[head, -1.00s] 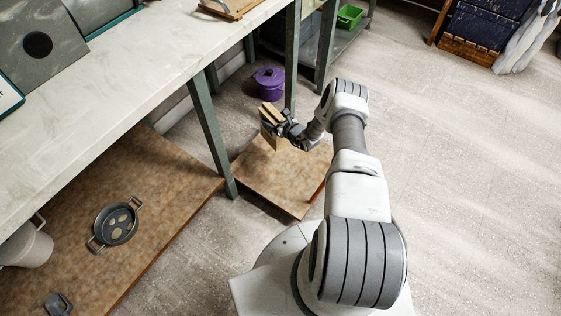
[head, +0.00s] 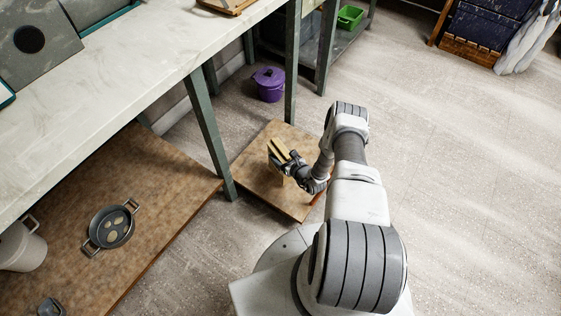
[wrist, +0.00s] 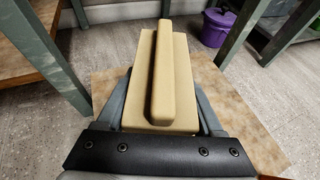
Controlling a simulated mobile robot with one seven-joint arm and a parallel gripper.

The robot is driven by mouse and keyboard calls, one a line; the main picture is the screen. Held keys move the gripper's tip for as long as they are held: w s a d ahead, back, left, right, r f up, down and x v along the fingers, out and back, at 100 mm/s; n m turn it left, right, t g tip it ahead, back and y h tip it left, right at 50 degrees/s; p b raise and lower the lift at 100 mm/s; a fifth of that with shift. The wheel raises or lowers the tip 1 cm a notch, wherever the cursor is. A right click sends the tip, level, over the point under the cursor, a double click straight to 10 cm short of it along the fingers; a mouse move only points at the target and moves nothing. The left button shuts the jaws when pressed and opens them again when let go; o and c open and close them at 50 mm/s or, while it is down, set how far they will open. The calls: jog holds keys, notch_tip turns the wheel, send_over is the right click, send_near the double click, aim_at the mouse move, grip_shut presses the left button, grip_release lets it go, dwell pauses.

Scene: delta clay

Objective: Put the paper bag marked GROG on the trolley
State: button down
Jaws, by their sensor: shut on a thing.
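The tan paper bag (head: 278,151) is in my gripper (head: 286,163), which is shut on it. In the wrist view the bag (wrist: 180,85) stands between the two fingers, with its folded top ridge toward the camera. No GROG marking shows on the sides in view. The low brown board (head: 262,183), which looks like the trolley's top, lies under my gripper and the bag in the head view. The board also shows in the wrist view (wrist: 240,112). I cannot tell whether the bag touches the board or hangs above it.
A long pale worktop (head: 120,80) on green legs (head: 210,135) runs along the left. Beneath it, a brown shelf (head: 165,185) holds a grey two-handled pan (head: 110,228). A purple lidded pot (head: 269,84) stands beyond the board. The floor (head: 450,180) to the right is clear.

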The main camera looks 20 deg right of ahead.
jog(key=shift+w+f+b, duration=0.1)
jog(key=shift+f+b, duration=1)
jog(key=shift+f, duration=0.95)
grip_release()
jog(key=shift+r, duration=0.1)
